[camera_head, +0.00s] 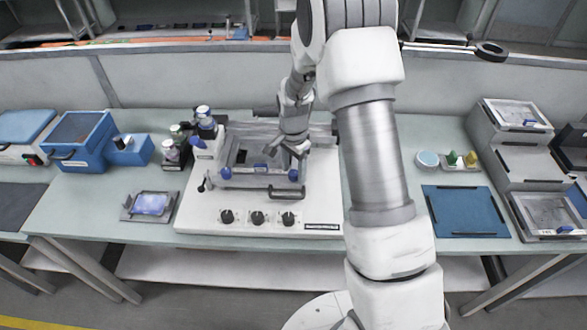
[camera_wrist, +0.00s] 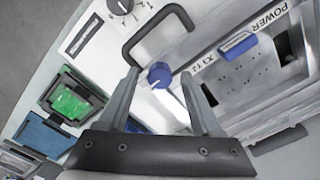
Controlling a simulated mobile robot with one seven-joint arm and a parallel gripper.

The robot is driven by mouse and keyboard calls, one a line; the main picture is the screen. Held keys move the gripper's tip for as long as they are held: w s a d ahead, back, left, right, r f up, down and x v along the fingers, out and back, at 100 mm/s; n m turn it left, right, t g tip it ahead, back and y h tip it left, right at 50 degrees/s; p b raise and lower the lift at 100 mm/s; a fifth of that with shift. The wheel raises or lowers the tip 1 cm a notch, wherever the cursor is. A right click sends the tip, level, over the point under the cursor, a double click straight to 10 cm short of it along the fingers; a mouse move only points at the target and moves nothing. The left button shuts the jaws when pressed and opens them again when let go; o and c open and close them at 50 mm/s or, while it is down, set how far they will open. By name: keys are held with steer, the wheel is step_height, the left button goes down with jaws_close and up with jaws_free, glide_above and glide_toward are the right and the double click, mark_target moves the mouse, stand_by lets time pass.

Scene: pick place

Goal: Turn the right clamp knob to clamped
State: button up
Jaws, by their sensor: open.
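The right clamp knob (camera_head: 293,175) is a small round blue knob at the right end of the fixture on the white panel. In the wrist view the blue knob (camera_wrist: 159,74) appears between my two fingertips, with gaps on both sides. My gripper (camera_head: 288,149) is open and sits just above and behind this knob in the head view; its fingers also show in the wrist view (camera_wrist: 160,76). I cannot tell whether the fingertips are level with the knob or above it. A matching blue left knob (camera_head: 225,173) is at the fixture's left end.
A black bar handle (camera_wrist: 130,50) is close to the fingertips, and a blue connector (camera_wrist: 238,44) is on the other side. Black dials (camera_head: 258,217) line the panel's front. Bottles (camera_head: 204,118) stand at its back left. A blue mat (camera_head: 463,211) lies right.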

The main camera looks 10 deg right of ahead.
steer(key=shift+c, duration=0.3)
jaws_close()
steer(key=shift+n+b, duration=0.3)
steer(key=shift+n, duration=0.1)
steer(key=n+b, duration=0.2)
steer(key=n, duration=0.1)
steer(key=shift+n, duration=0.4)
steer(key=n+b, duration=0.1)
steer(key=n, duration=0.3)
steer(key=shift+n, duration=0.3)
steer(key=n+b, duration=0.1)
steer(key=n, duration=0.7)
steer(key=shift+n, duration=0.3)
